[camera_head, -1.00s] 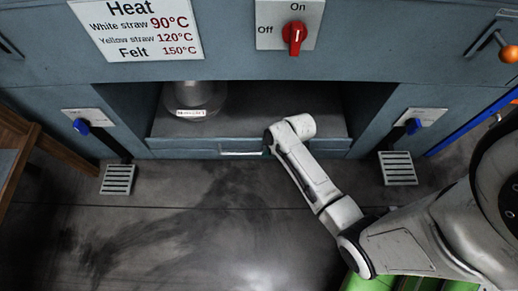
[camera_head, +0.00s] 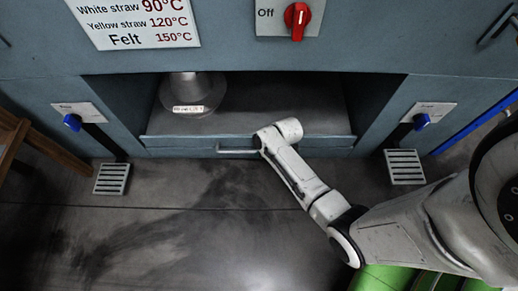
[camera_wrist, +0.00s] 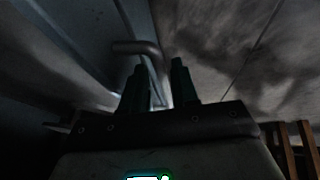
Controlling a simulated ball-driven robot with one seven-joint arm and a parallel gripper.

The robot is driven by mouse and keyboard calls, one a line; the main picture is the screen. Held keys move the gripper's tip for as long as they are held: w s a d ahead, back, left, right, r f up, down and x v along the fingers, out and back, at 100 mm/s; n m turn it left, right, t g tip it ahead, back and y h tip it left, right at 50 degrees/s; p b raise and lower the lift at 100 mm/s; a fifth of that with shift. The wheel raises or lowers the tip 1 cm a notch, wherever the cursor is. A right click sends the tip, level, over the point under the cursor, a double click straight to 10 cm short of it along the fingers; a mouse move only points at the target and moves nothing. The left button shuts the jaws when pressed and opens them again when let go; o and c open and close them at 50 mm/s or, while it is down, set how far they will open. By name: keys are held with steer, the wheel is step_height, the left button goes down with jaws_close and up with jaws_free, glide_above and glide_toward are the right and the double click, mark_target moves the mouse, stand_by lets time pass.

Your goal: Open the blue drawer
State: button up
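The blue-grey drawer (camera_head: 180,152) sits below the open recess of the press. Its front looks flush with the cabinet. A metal bar handle (camera_head: 235,151) shows on its front, and its right end is hidden behind my arm. In the wrist view the handle (camera_wrist: 137,47) bends and runs down into the gap between my two dark fingers. My gripper (camera_wrist: 160,70) is around the handle, with its fingers apart. I cannot tell whether either finger touches the bar. In the head view my fingers are hidden by the wrist.
A metal cone-shaped piece (camera_head: 190,95) stands in the recess at left. Slatted pedals (camera_head: 111,178) and (camera_head: 404,166) sit at both sides, below blue-knobbed levers. A wooden frame (camera_head: 40,150) stands at far left. The dark floor (camera_head: 180,230) before the drawer is clear.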

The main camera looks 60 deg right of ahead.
jaws_close()
stand_by(0.4)
